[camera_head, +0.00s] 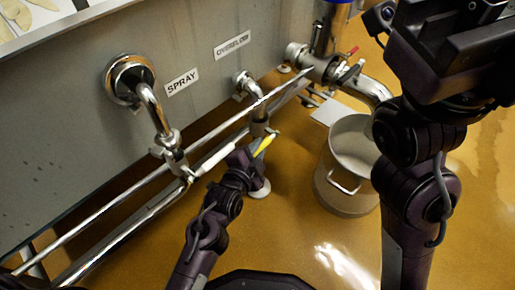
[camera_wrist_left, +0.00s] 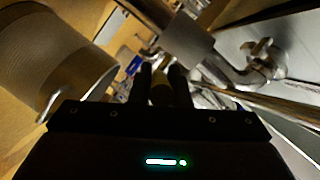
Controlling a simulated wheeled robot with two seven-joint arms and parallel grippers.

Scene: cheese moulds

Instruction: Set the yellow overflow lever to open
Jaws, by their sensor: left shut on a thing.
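The yellow overflow lever (camera_head: 263,145) slants up to the right on the pipe below the OVERFLOW label (camera_head: 232,43). My left gripper (camera_head: 254,149) is at the lever's lower end and shut on it. In the left wrist view, my left gripper's two dark fingers (camera_wrist_left: 163,86) stand close together with a dim yellowish piece between them. The fingers hide part of the lever and its joint. My right arm stands at the right, with its dark boxy end near the top right corner. Its fingertips cannot be made out.
A SPRAY label (camera_head: 182,82) marks the left pipe, which has a white lever (camera_head: 217,157). Long steel rails (camera_head: 110,236) run along the tank wall (camera_head: 60,110). A steel pot (camera_head: 335,197) stands right of the overflow pipe. The front floor is clear.

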